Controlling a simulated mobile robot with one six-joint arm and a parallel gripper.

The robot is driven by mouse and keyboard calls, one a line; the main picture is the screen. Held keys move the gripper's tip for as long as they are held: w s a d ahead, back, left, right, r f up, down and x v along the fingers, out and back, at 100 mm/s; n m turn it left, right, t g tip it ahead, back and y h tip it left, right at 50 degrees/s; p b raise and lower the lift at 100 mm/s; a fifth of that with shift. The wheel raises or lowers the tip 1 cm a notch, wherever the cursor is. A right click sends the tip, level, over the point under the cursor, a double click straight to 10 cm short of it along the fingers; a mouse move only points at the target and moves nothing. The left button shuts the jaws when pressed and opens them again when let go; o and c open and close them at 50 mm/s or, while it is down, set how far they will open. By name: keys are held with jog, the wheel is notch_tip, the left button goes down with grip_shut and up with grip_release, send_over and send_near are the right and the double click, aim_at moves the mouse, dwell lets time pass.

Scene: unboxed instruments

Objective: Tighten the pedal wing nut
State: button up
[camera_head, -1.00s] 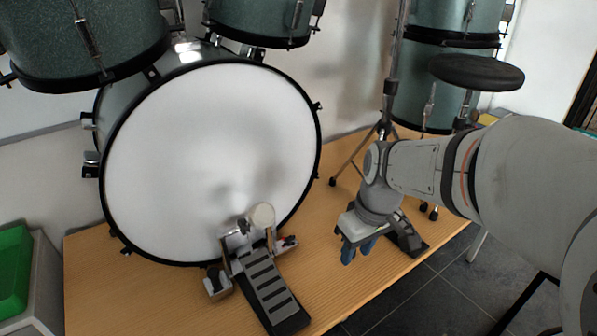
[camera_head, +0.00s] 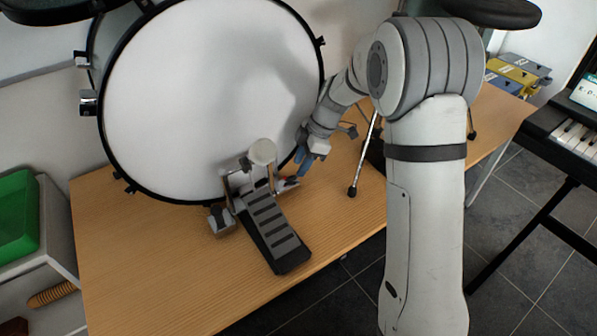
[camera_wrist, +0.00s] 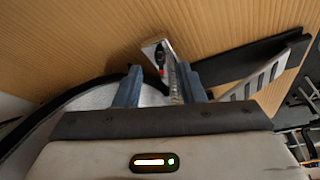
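The kick drum pedal (camera_head: 268,222) stands on the wooden platform at the foot of the bass drum (camera_head: 190,100), its round beater upright by the drumhead. At the pedal's right side is a small clamp with a red-marked part (camera_head: 289,182), where the wing nut seems to be; its shape is too small to tell. My gripper (camera_head: 301,158) points down just above this clamp. In the wrist view the two blue fingers are apart, with the clamp bracket (camera_wrist: 155,48) and its small dark and red part (camera_wrist: 161,72) beyond and between them. I see no contact.
The drum rim is close to my gripper on the left. A chrome stand leg (camera_head: 363,155) rises to its right. A green bin (camera_head: 15,215) is at the far left and a keyboard (camera_head: 570,135) at the right.

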aim_at(294, 176)
jog(key=shift+x, duration=1.85)
jog(key=shift+w, duration=0.1)
grip_shut()
jog(key=shift+d, duration=0.15)
